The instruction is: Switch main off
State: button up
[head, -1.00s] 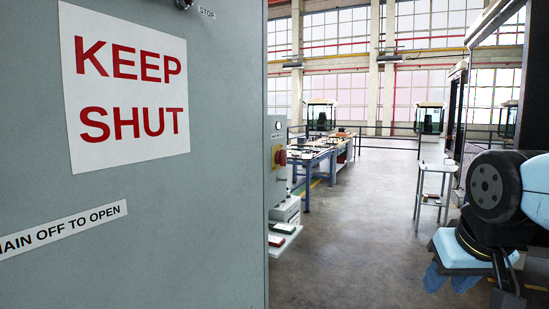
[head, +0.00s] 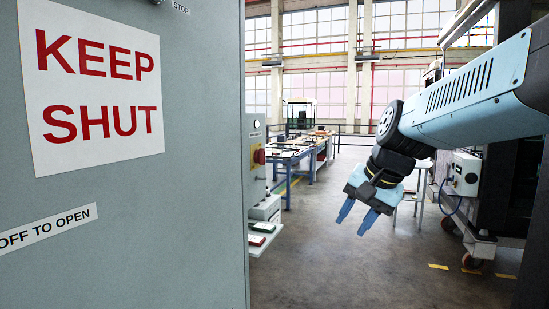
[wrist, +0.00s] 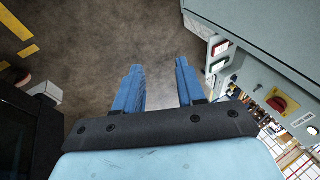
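A red rotary switch on a yellow plate (head: 259,156) sits on a grey panel (head: 254,190) beyond the large cabinet door. The wrist view shows the red switch (wrist: 278,104) at the right, with a white label beside it too small to read. Its knob position is hard to tell. The grey cabinet door (head: 180,220) carries a "KEEP SHUT" sign (head: 92,88) and a strip ending "OFF TO OPEN" (head: 45,230). My gripper (head: 355,225) is open and empty, in free air to the right of the switch, fingers pointing down. Its blue fingers (wrist: 159,68) are apart, touching nothing.
A small shelf (head: 265,238) with a red and a green item juts out below the switch panel. A blue-legged workbench (head: 290,158) stands farther back. A wheeled trolley (head: 470,215) with a white box is at the right. The floor (head: 350,275) between is clear.

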jog(key=w+a+r+m+y, duration=0.2)
jog(key=w+a+m+y, duration=0.3)
jog(key=w, duration=0.7)
jog(key=m+t+y, duration=0.2)
jog(key=m+y, duration=0.7)
jog(key=m, duration=0.3)
send_near(261, 156)
jog(key=x, duration=0.7)
jog(key=shift+w+r, duration=0.15)
jog(key=shift+w, duration=0.1)
grip_shut()
